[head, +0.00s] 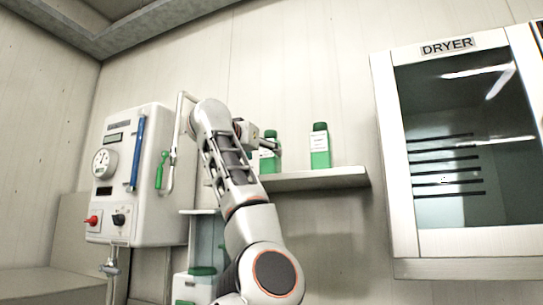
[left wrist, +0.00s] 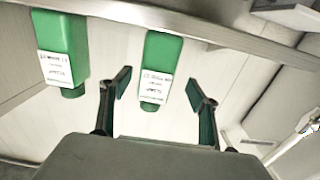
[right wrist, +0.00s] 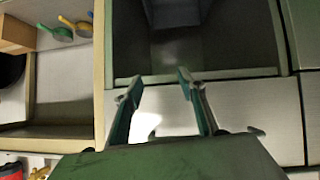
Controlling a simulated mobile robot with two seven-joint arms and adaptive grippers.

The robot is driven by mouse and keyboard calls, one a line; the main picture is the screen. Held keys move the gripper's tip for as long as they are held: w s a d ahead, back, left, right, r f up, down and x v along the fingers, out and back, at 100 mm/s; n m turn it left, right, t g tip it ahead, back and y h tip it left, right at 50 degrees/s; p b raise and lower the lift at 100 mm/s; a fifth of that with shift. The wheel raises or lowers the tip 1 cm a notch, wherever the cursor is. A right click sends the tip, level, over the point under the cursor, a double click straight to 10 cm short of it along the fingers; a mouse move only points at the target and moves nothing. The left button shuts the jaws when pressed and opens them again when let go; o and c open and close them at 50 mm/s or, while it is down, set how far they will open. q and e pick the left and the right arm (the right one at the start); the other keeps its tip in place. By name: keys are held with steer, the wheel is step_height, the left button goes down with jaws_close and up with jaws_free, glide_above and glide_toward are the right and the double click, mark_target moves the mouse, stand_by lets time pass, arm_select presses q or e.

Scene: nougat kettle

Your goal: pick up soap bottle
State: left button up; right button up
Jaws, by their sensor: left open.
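Two green soap bottles with white labels stand on a wall shelf. The left bottle (head: 269,163) is partly hidden by my left gripper (head: 266,144) in the head view. The right bottle (head: 320,148) stands clear. The left wrist view is upside down. There one bottle (left wrist: 163,58) shows between and beyond the spread fingers of my left gripper (left wrist: 159,79), and the other bottle (left wrist: 64,50) is off to the left. My left gripper is open and empty; contact with the bottle cannot be told. My right gripper (right wrist: 158,77) is open and empty, away from the bottles.
The shelf (head: 318,179) runs along the wall. A dryer (head: 393,150) hangs to its right. A white wall unit (head: 115,210) with a gauge and knobs is left of my arm. A green-lidded container (head: 190,287) stands below. The right wrist view shows dark open compartments (right wrist: 215,45).

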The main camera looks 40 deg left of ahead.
mark_target(266, 154)
arm_select(q)
steer(key=x, duration=0.1)
steer(key=p+x, duration=0.2)
steer(key=shift+w+d, duration=0.15)
steer(key=shift+w, duration=0.25)
steer(key=shift+p+x, duration=0.3)
steer(key=shift+x, duration=0.55)
steer(key=shift+w, duration=0.1)
arm_select(e)
steer(key=shift+s+d+h, duration=0.15)
steer(key=shift+d+h, duration=0.1)
steer(key=shift+d, duration=0.4)
steer(key=shift+s+d+h, duration=0.15)
steer(key=shift+d+h, duration=0.1)
steer(key=shift+d, duration=0.35)
arm_select(q)
steer(key=c, duration=1.6)
arm_select(e)
steer(key=shift+a+r, duration=0.2)
steer(key=shift+a, duration=0.2)
